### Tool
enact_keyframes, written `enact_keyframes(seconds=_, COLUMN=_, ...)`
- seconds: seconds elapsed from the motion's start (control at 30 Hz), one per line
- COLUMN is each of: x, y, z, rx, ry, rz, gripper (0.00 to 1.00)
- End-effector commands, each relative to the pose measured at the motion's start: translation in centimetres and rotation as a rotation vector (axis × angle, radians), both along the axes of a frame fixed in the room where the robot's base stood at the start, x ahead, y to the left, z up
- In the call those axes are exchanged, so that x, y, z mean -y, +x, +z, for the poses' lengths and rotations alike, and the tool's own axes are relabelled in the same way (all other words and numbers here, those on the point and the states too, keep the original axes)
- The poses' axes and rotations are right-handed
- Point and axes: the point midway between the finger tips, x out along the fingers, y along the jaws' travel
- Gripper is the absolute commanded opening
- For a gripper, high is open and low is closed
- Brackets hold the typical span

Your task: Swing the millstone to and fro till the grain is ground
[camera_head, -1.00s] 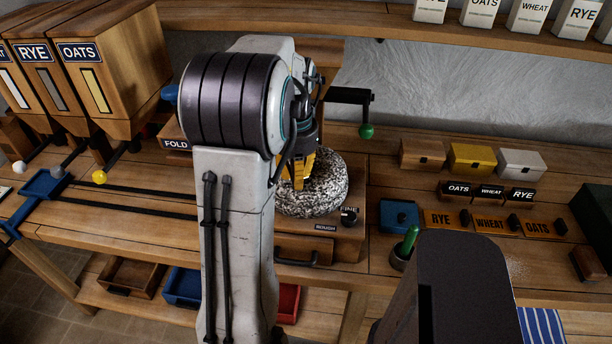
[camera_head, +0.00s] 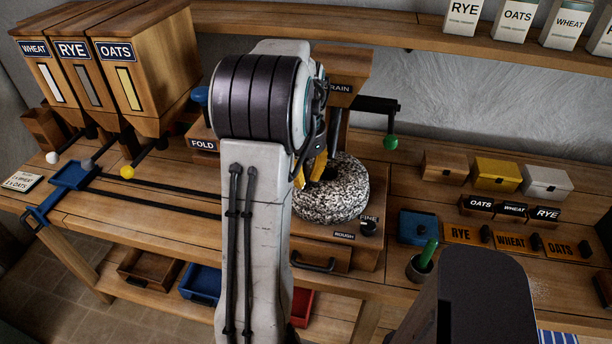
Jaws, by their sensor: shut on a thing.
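The speckled black-and-white millstone (camera_head: 340,207) lies on a wooden mill base near the middle of the bench. A dark hole shows in its top. My gripper (camera_head: 308,176) has yellow fingers at the upper left of the stone. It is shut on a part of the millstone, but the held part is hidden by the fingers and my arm. The wooden grain hopper (camera_head: 347,62) is behind, its label partly covered by my arm. A dark knob (camera_head: 368,228) sits by the FINE and ROUGH labels. No grain shows.
WHEAT, RYE and OATS bins (camera_head: 128,82) stand at the left. A crank with a green knob (camera_head: 390,142) is right of the hopper. Small boxes (camera_head: 497,174), label blocks and a cup with a green handle (camera_head: 420,266) occupy the right side.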

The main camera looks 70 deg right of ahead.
Motion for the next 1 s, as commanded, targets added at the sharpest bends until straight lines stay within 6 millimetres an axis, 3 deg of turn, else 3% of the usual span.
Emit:
enact_keyframes(seconds=0.37, x=-0.08, y=0.03, z=-0.18, rx=-0.001, ry=0.005, rz=-0.002, gripper=0.00)
enact_keyframes(seconds=0.4, x=-0.08, y=0.03, z=-0.18, rx=-0.001, ry=0.004, rz=-0.002, gripper=0.21)
enact_keyframes(seconds=0.67, x=-0.02, y=0.03, z=-0.07, rx=0.000, ry=0.001, rz=-0.002, gripper=0.44)
enact_keyframes(seconds=1.0, x=0.05, y=0.02, z=0.26, rx=0.000, ry=-0.001, rz=-0.002, gripper=0.46)
